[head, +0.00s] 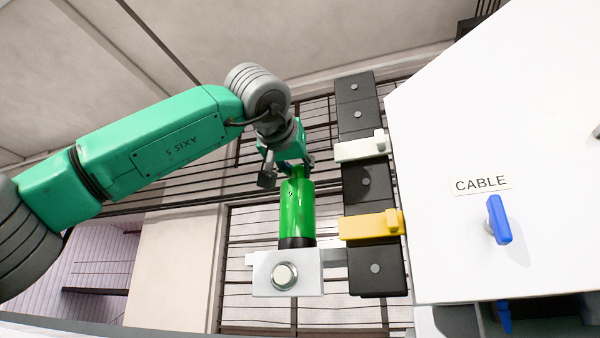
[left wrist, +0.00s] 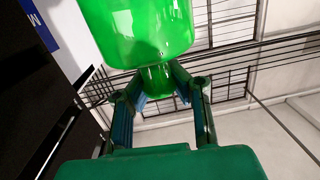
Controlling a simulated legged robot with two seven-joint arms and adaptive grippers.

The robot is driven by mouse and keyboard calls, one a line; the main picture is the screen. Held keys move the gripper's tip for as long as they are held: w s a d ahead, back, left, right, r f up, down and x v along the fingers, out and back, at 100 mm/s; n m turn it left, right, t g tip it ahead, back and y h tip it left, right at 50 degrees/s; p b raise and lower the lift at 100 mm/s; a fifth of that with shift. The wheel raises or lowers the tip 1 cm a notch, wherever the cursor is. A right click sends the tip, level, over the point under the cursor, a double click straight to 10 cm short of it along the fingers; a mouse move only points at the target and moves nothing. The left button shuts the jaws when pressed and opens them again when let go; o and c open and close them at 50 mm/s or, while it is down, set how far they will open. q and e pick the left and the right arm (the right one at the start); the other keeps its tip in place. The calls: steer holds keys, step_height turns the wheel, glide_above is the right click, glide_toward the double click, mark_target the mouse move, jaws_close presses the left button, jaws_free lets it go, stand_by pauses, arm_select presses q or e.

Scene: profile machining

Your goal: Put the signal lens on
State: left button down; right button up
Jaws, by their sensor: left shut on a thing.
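The signal lens (head: 297,208) is a glossy green translucent cylinder, upright in the head view. Its lower end meets a dark collar (head: 296,242) on a white bracket (head: 262,260); I cannot tell whether it is seated. My left gripper (head: 287,172) is at the lens's top end. In the left wrist view my left gripper (left wrist: 160,97) has its two fingers on either side of a narrow green knob (left wrist: 158,82) of the lens, shut on it. The wide lens body (left wrist: 140,30) fills the top of that view. My right gripper is not in view.
A dark upright strip (head: 372,182) with a white lever (head: 361,148) and a yellow lever (head: 371,225) stands just right of the lens. A white panel (head: 440,120) with a CABLE label and a blue handle (head: 499,219) is further right. Space left of the lens is free.

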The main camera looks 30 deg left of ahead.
arm_select(q)
steer(key=c, duration=1.5)
jaws_free()
steer(key=shift+f, duration=0.1)
steer(key=shift+s, duration=0.1)
steer(key=f+v, duration=0.1)
steer(key=v, duration=1)
steer(key=shift+s+r, duration=0.3)
steer(key=shift+r, duration=0.15)
steer(key=shift+s+d, duration=0.1)
